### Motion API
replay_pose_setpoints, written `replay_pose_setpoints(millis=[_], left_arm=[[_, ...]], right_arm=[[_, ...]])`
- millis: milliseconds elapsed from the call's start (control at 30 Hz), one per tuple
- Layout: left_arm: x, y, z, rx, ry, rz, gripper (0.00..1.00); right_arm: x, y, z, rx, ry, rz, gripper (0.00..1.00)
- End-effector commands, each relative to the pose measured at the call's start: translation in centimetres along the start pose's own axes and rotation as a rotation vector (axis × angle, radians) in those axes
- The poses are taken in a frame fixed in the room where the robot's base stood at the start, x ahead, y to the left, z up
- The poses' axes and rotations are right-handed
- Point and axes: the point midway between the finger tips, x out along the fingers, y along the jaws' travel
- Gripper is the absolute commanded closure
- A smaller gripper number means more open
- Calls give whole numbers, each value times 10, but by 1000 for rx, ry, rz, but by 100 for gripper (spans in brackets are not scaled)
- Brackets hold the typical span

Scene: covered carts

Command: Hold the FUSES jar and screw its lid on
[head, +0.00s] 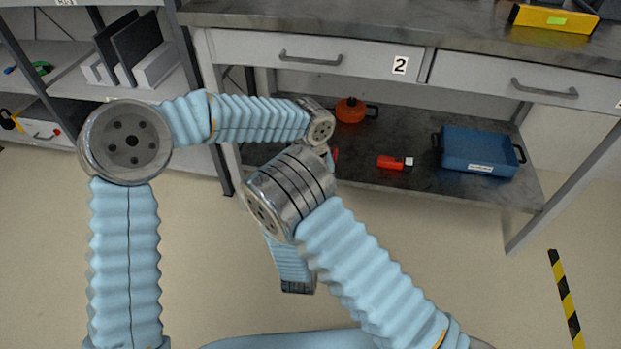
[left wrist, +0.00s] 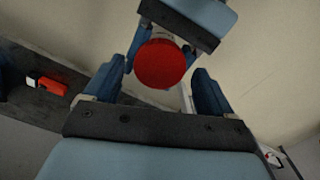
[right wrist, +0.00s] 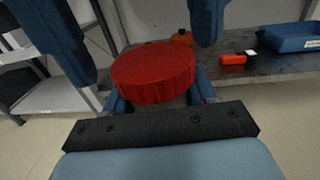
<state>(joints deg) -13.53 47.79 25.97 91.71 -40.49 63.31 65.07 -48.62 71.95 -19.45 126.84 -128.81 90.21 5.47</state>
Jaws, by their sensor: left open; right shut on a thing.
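A wide red lid (right wrist: 155,75) sits on top of the jar, whose body is mostly hidden under it. No FUSES label is readable. My right gripper (right wrist: 160,98) is shut on the jar just below the lid, one finger on each side. The red lid (left wrist: 160,63) faces the left wrist camera, with my right gripper's fingers (left wrist: 160,45) behind it. My left gripper (left wrist: 156,82) is open, its fingers on either side of the lid and apart from it. In the head view my arms hide both grippers and most of the jar.
The bench's lower shelf holds an orange pot (head: 350,110), a red block with a white end (head: 393,162) and a blue tray (head: 475,155). A yellow tray (head: 553,18) stands on the worktop. A grey shelf unit (head: 60,85) is at left.

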Motion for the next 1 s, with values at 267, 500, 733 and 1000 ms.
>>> replay_pose_setpoints(millis=[267,500,733,1000], left_arm=[[13,0,0,1,0,1,16],[13,0,0,1,1,1,24],[13,0,0,1,1,1,59],[12,0,0,109,1,1,74]], right_arm=[[0,0,0,0,0,0,100],[0,0,0,0,0,0,100],[0,0,0,0,0,0,100],[0,0,0,0,0,0,100]])
